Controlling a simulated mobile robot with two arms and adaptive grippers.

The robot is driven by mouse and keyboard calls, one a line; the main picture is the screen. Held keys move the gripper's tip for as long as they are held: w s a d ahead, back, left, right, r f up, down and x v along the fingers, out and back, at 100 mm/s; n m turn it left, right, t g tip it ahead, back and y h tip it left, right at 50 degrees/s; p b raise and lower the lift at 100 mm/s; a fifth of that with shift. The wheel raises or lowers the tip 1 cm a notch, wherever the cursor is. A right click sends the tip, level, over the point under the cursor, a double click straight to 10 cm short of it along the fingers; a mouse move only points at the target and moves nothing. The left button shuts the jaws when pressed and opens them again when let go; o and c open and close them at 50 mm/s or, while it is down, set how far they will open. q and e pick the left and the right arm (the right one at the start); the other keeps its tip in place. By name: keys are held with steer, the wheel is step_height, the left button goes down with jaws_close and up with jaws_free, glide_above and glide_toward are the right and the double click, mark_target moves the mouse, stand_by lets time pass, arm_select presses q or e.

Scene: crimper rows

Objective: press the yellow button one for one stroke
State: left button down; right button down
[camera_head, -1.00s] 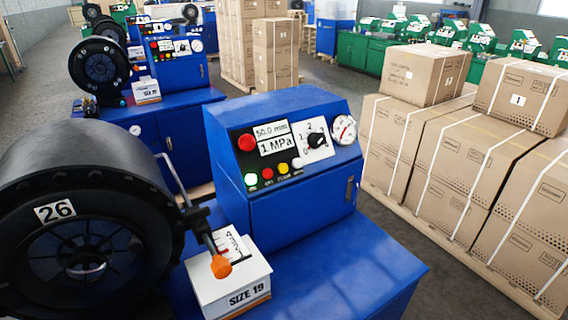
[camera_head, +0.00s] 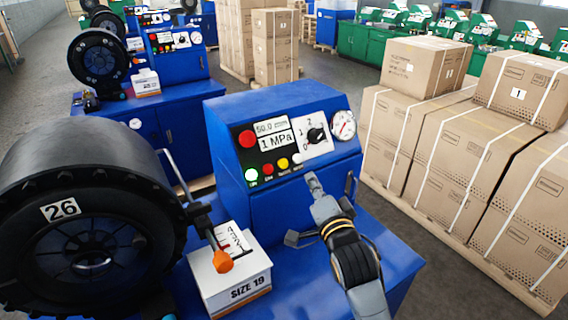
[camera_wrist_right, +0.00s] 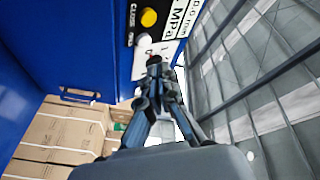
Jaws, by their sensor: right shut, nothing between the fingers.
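The yellow button (camera_head: 283,163) is in the lower row of the blue machine's black control panel, between a red button (camera_head: 267,169) and a white one (camera_head: 297,159). It also shows in the right wrist view (camera_wrist_right: 149,17), unobstructed. My right gripper (camera_head: 312,178) is shut and empty, its tip pointing at the panel, below and right of the yellow button. In the right wrist view the tip (camera_wrist_right: 154,58) is apart from the yellow button and appears close to the white one. My left gripper is out of view.
A lever with an orange tip (camera_head: 222,261) stands over a white SIZE 19 box (camera_head: 248,281). Cartons (camera_head: 455,155) stand at right.

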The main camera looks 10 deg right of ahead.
mark_target(283, 163)
steer(key=shift+m+t+y, duration=0.3)
steer(key=shift+m+t, duration=0.3)
steer(key=shift+t, duration=0.1)
steer(key=r, duration=0.1)
steer(key=w+r, duration=0.1)
steer(key=r, duration=0.2)
steer(key=shift+w+a+r, duration=0.1)
steer(key=shift+w+a, duration=0.05)
steer(key=shift+a, duration=0.15)
steer(key=shift+w+a+f+b, duration=0.5)
steer(key=shift+w+f+b, duration=0.3)
steer(key=shift+w+b, duration=0.35)
steer(key=shift+w+a+f+b, duration=0.45)
steer(key=shift+w+f+b, duration=0.4)
steer(key=shift+w+b, duration=0.2)
steer(key=shift+w+a+f+b, duration=0.5)
steer(key=shift+w+f+b, duration=0.3)
steer(key=shift+w+b, duration=0.35)
steer(key=shift+w, duration=0.1)
steer(key=shift+w+a+f, duration=0.1)
steer(key=shift+w+f, duration=0.1)
steer(key=shift+w, duration=0.1)
